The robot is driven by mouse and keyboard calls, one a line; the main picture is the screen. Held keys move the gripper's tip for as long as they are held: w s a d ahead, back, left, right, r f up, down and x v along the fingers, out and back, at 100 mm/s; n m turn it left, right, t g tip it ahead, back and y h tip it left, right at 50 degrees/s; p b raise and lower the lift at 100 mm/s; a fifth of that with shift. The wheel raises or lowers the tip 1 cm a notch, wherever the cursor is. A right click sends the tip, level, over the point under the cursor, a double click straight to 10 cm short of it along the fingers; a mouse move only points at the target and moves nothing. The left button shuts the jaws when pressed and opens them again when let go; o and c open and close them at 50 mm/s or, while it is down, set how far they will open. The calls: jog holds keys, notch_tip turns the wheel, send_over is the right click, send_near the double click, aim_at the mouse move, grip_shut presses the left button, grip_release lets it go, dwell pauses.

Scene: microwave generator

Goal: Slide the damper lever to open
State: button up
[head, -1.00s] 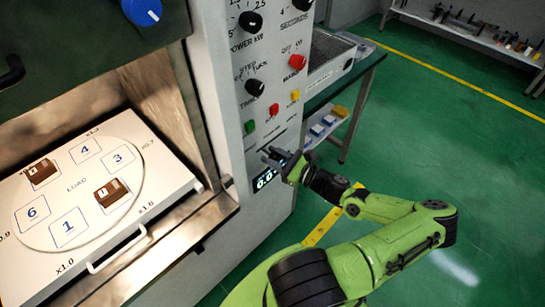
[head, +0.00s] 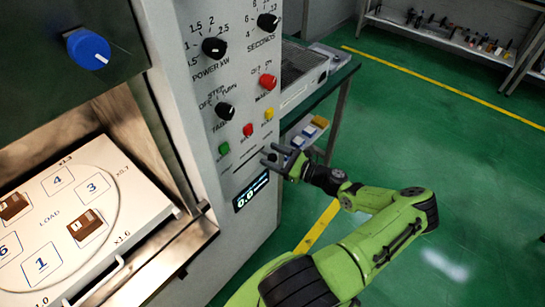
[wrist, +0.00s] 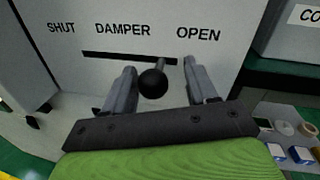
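The damper lever's black ball knob (wrist: 152,83) shows in the wrist view on a short stem. The stem stands in a dark slot (wrist: 110,57), right of the slot's middle, on the OPEN side. The panel (wrist: 75,33) is printed SHUT at left, DAMPER in the middle and OPEN at right. My gripper (wrist: 161,70) is open, with one finger on each side of the knob and gaps on both sides. In the head view my gripper (head: 268,155) is at the front panel, above the lit display (head: 250,191); it hides the lever there.
Knobs and coloured buttons (head: 247,129) sit above my gripper on the panel. The open oven chamber holds a white numbered load tray (head: 120,190) with brown blocks. A green-topped bench (head: 340,75) stands behind to the right. The green floor at right is clear.

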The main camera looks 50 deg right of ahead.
jog(key=shift+s+a, duration=0.1)
jog(key=v, duration=1.5)
jog(key=shift+s+p, duration=0.25)
jog(key=shift+p, duration=0.1)
